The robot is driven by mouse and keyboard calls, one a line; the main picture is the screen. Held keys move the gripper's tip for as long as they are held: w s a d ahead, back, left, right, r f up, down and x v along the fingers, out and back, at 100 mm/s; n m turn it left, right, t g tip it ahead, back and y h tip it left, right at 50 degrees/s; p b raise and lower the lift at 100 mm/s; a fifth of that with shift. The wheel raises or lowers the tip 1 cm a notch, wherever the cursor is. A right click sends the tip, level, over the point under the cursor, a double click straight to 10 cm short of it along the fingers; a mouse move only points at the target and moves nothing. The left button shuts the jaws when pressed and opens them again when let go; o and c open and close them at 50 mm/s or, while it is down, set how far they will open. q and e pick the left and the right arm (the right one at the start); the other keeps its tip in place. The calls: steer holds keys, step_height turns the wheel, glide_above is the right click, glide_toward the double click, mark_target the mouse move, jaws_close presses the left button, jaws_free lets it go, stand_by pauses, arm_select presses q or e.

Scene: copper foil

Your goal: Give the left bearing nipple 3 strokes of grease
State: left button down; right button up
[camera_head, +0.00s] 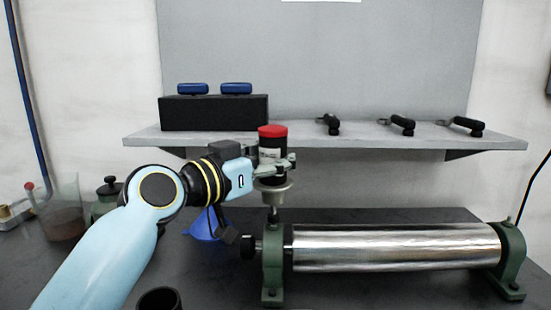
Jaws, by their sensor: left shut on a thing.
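My left gripper (275,168) is shut on a grease dispenser (272,145) with a red cap, a dark body and a pale cone below. The dispenser is upright above the left bearing (272,262), a green block at the left end of a shiny metal roller (395,247). Its tip points down at the top of this bearing. The nipple is too small and covered to make out, so I cannot tell whether the tip touches it. The right bearing (511,262) is a matching green block at the roller's other end. My right gripper is not in view.
A grey shelf (330,140) crosses behind the dispenser. It carries a black block (213,113) with two blue-topped items and several black-handled tools. A blue funnel (204,227), a clear beaker (62,210), a dark-lidded jar (108,195) and a black cup (158,299) stand on the dark bench.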

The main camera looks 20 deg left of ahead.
arm_select(q)
steer(key=shift+f+b, duration=0.5)
steer(key=shift+f, duration=0.15)
steer(key=shift+r, duration=0.1)
steer(key=shift+r+p, duration=0.8)
steer(key=shift+r, duration=0.05)
stand_by(0.5)
